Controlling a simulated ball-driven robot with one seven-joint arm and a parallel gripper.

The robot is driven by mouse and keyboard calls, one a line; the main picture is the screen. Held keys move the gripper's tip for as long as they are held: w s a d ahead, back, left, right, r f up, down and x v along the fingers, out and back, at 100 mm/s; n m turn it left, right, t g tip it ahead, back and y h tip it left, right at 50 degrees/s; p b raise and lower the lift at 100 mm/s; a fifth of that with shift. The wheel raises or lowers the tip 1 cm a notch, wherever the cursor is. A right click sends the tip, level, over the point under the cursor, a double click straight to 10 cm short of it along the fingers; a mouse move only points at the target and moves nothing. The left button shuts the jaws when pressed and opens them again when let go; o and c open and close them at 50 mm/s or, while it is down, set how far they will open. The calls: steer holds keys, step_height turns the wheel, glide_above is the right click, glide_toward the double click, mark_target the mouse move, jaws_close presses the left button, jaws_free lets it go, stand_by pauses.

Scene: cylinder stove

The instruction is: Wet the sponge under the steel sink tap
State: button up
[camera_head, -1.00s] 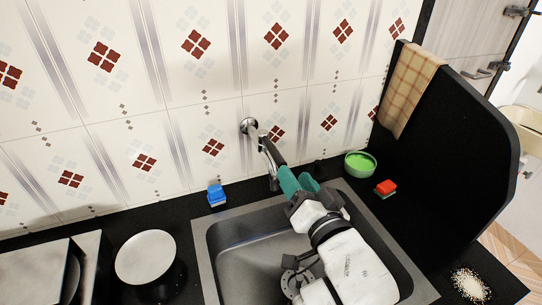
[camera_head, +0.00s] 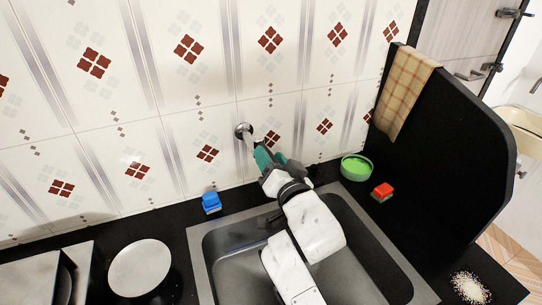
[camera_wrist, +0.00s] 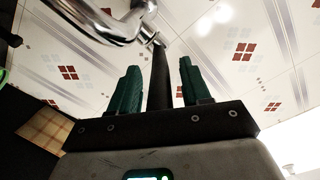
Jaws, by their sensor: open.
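The steel tap comes from a round wall mount (camera_head: 244,131); my gripper and arm hide most of it in the head view. In the wrist view its bent chrome pipe (camera_wrist: 88,22) crosses the top left. My gripper (camera_head: 262,155) is at the tap, with its teal fingers open. In the wrist view a dark upright bar (camera_wrist: 160,78) stands between the fingers (camera_wrist: 158,88); I cannot tell whether they touch it. A blue sponge-like block (camera_head: 211,202) lies left of the sink (camera_head: 199,262), and a red one (camera_head: 382,191) lies right of it. No water shows.
A green bowl (camera_head: 357,167) stands behind the sink's right corner. A black partition (camera_head: 455,150) with a checked cloth (camera_head: 408,90) rises at right. White crumbs (camera_head: 470,287) lie at front right. A round pale plate (camera_head: 140,266) is at left. The tiled wall is close behind.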

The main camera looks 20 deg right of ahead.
steer(key=shift+w, duration=0.25)
jaws_close()
stand_by(0.3)
